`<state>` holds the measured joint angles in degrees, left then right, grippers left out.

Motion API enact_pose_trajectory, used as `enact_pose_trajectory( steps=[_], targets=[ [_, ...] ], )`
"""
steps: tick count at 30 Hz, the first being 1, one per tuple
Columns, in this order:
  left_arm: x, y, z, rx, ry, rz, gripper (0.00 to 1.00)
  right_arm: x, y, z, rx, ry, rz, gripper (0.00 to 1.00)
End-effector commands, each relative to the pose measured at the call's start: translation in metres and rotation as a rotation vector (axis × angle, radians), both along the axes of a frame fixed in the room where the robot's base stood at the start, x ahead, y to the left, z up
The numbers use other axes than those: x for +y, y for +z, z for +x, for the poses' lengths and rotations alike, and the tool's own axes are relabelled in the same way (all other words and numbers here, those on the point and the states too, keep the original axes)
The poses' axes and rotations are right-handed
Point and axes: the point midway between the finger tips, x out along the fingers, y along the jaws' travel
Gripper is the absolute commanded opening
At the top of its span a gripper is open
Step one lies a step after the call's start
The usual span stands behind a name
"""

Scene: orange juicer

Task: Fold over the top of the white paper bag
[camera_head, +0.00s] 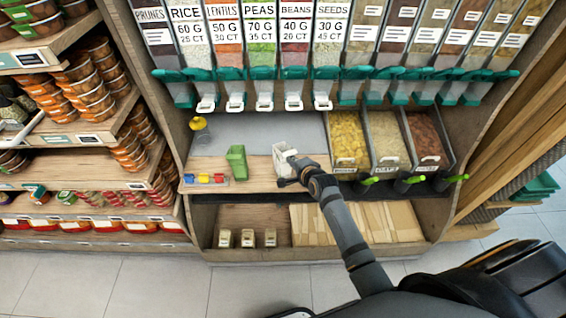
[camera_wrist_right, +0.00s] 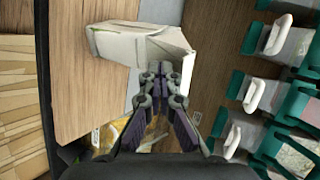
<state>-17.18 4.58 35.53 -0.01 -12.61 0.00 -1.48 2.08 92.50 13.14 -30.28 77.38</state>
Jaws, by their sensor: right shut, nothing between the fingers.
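The white paper bag (camera_head: 281,158) stands on the wooden shelf below the dispensers, near its middle. In the right wrist view the bag (camera_wrist_right: 125,46) shows at the top, with an angled flap of paper on its right side. My right gripper (camera_head: 291,170) is at the bag's near right side in the head view and hides part of it. In the right wrist view its fingers (camera_wrist_right: 158,76) are shut and empty, with the tips at the bag's edge. Whether they touch the paper I cannot tell. My left gripper is not in view.
Dispensers with white spouts (camera_head: 293,103) hang above and behind. The shelf between the green holder and the bag is clear.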

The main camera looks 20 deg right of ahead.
Motion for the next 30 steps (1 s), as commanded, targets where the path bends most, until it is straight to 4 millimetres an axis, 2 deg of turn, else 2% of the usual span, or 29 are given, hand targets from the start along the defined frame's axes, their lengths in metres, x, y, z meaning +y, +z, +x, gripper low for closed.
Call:
enact_pose_trajectory(
  steps=[11, 30],
  targets=[
    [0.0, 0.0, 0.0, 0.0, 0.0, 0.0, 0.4, 0.0, 0.0, 0.001, 0.0, 0.0, 0.0, 0.0],
    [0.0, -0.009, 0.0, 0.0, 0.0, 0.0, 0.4, 0.004, -0.001, 0.032, 0.0, 0.0, 0.0, 0.0]
  ],
)
